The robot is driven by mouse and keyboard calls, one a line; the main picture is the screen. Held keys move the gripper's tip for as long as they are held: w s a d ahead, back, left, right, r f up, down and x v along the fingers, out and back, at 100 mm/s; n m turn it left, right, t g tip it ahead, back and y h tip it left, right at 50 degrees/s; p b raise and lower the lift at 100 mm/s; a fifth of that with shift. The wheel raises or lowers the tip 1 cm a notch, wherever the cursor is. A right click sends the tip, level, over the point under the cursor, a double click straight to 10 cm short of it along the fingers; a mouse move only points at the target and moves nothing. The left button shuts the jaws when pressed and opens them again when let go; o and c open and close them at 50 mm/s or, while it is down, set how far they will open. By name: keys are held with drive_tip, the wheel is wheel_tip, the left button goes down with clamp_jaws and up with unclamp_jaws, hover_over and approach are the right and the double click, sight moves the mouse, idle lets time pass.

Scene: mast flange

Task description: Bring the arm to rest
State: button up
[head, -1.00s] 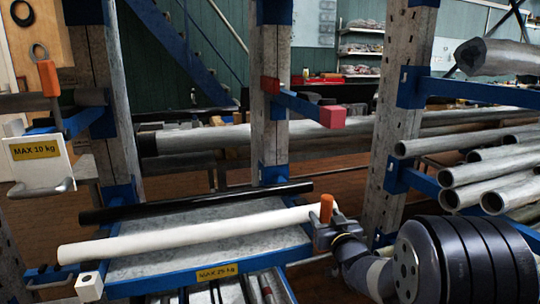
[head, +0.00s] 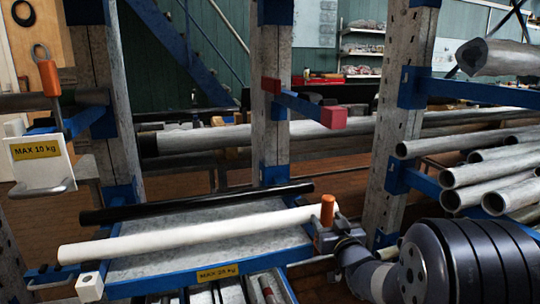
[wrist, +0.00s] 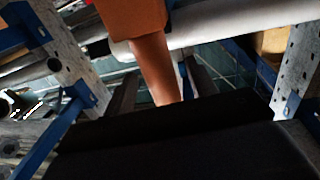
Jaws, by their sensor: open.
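My gripper (head: 325,232) is open at the right end of the low blue-edged tray, beside the right end of a white pipe (head: 180,235). An orange upright piece (head: 328,210) stands at the gripper in the head view. In the wrist view an orange piece (wrist: 153,65) reaches down between two dark fingers; I cannot tell whether they touch it. My dark arm comes in from the lower right. Much of the gripper is small or hidden in the head view.
A black pipe (head: 195,203) lies behind the white one on the tray (head: 170,286). A rack post (head: 400,130) and stacked grey pipes (head: 480,180) stand close to my arm on the right. At left hangs a "MAX 10 kg" plate (head: 38,170) with an orange-tipped hook (head: 48,78).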

sight(330, 201)
drive_tip(key=s+d, duration=0.2)
drive_tip(key=s, duration=0.8)
drive_tip(key=w, duration=0.3)
drive_tip(key=w+a, duration=0.1)
drive_tip(key=w, duration=0.3)
drive_tip(key=w+a, duration=0.1)
drive_tip(key=w, duration=0.3)
drive_tip(key=shift+w+a, duration=0.15)
wheel_tip(330, 201, up, 3)
drive_tip(key=p, duration=0.3)
drive_tip(key=shift+r, duration=0.2)
wheel_tip(330, 201, up, 3)
drive_tip(key=p, duration=0.3)
drive_tip(key=shift+f, duration=0.15)
